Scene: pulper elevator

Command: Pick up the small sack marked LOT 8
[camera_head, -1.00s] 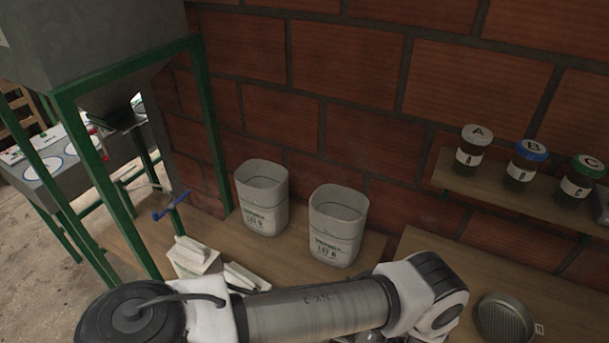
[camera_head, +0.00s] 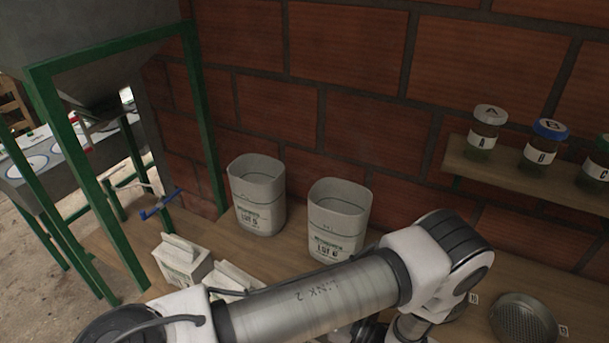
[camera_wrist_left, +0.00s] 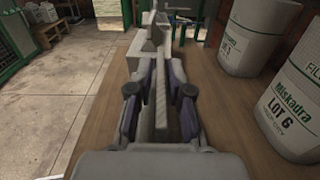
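Two small white sacks with folded ridge tops stand on the wooden bench in the head view. The left one (camera_head: 182,262) shows green print too small to read. The right one (camera_head: 232,277) is partly covered by my left arm, and I see no LOT 8 mark. In the left wrist view, my left gripper (camera_wrist_left: 158,92) has its dark finger pads apart, pointing along the bench toward a pale sack (camera_wrist_left: 143,46). A grey strip shows between the fingers; I cannot tell whether it touches them. My left gripper is hidden in the head view. My right gripper is not in view.
Two large open bins marked LOT 5 (camera_head: 257,200) and LOT 6 (camera_head: 337,222) stand behind the sacks near the brick wall. A green-framed hopper (camera_head: 110,95) stands left. Jars sit on a shelf (camera_head: 500,178) at right. A round sieve (camera_head: 524,320) lies lower right.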

